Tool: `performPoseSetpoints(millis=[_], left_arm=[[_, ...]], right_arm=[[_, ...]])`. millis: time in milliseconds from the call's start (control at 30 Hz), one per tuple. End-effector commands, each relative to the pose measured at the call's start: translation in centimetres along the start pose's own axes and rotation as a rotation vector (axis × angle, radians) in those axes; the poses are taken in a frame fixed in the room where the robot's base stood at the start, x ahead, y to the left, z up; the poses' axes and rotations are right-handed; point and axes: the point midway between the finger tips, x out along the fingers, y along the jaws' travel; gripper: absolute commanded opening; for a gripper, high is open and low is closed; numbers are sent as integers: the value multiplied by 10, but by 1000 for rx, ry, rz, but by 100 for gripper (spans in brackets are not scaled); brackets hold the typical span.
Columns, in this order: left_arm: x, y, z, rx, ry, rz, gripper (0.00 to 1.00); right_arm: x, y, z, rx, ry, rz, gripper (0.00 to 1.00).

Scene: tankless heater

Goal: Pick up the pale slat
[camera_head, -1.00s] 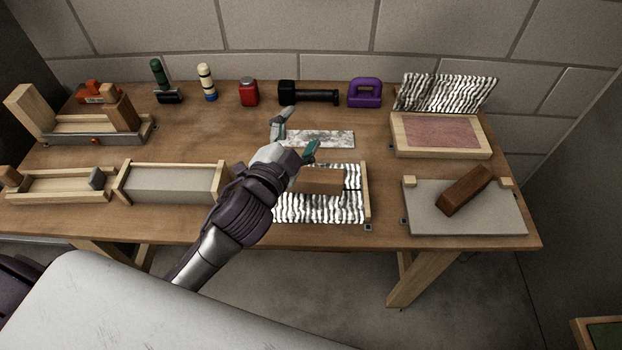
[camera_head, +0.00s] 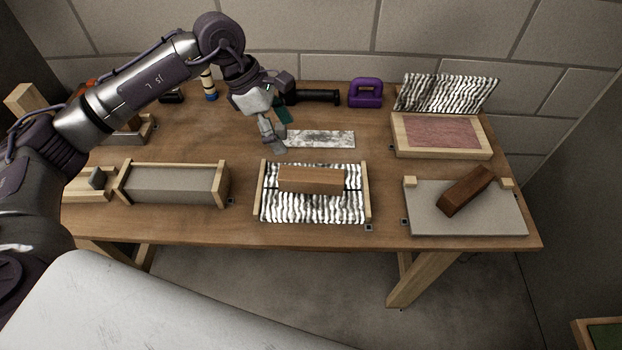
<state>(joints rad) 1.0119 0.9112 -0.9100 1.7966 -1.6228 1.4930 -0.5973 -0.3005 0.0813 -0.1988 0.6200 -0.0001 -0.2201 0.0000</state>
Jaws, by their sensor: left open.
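The pale slat (camera_head: 325,139) is a flat, whitish, grey-mottled strip lying on the wooden workbench, behind the striped tray. My left gripper (camera_head: 281,134) is at the slat's left end, reaching down from above with its fingers apart. One grey finger points down beside that end, and a teal pad shows just behind it. The gripper seems to hold nothing; I cannot tell whether a finger touches the slat. My right gripper is not in view.
A striped tray (camera_head: 280,212) with a brown block (camera_head: 312,180) stands in front of the slat. A black dumbbell-like tool (camera_head: 315,97) and a purple handled block (camera_head: 365,93) lie behind. A framed reddish panel (camera_head: 440,133) is to the right. Bare bench lies right of the slat.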

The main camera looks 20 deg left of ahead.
Motion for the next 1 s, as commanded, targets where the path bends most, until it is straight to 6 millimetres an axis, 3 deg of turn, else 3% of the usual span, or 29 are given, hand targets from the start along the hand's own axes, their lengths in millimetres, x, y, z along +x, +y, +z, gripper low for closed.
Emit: performPoseSetpoints(millis=[67, 400, 667, 1000], left_arm=[[4, 1, -5, 1, 23, 1, 76], [66, 0, -5, 0, 20, -2, 76], [87, -1, -6, 1, 20, 0, 76], [132, -6, -7, 0, 18, -2, 76]], right_arm=[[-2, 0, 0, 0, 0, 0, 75], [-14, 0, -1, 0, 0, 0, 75], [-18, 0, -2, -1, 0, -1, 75], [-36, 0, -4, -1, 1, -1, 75]])
